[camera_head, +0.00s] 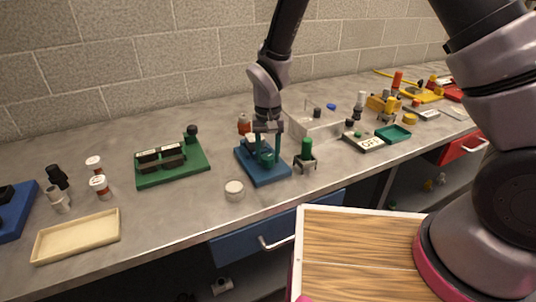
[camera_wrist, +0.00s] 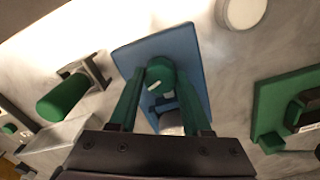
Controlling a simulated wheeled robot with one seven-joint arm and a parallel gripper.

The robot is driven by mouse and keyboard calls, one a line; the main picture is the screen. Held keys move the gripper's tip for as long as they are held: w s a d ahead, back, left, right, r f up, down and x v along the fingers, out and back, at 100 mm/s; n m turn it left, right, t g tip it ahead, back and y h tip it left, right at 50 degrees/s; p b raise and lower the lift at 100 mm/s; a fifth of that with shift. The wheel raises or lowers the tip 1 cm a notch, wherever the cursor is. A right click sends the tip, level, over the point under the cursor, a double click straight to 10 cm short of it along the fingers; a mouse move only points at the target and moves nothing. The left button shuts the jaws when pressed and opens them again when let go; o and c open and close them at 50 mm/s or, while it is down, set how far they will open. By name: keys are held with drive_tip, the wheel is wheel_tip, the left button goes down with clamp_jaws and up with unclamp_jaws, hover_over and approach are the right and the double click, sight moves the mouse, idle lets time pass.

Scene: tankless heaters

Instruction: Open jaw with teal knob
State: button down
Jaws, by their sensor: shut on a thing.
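The jaw fixture has a blue base plate (camera_head: 271,177) and stands near the middle of the bench in the head view. The plate also shows in the wrist view (camera_wrist: 186,42). Its teal knob (camera_head: 267,158) is on top, and in the wrist view the round knob (camera_wrist: 160,74) with a pale mark lies between my fingers. My gripper (camera_head: 267,150) points down over the fixture and is shut on the knob. It also shows in the wrist view (camera_wrist: 160,95). The grey metal part below the knob is partly hidden by my gripper.
A white round cap (camera_head: 234,190) lies in front. A green-handled piece (camera_head: 306,150) and a clear box (camera_head: 318,125) stand close on the right. A beige tray (camera_head: 76,236) is at front left.

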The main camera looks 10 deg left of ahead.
sight(268, 156)
drive_tip(key=n, duration=0.5)
drive_tip(key=shift+n, duration=0.3)
drive_tip(key=n, duration=0.5)
drive_tip(key=shift+n, duration=0.4)
drive_tip(key=shift+c, duration=1.8)
unclamp_jaws()
drive_tip(key=shift+r, duration=0.15)
wheel_tip(268, 156, up, 11)
drive_tip(key=shift+f, duration=0.2)
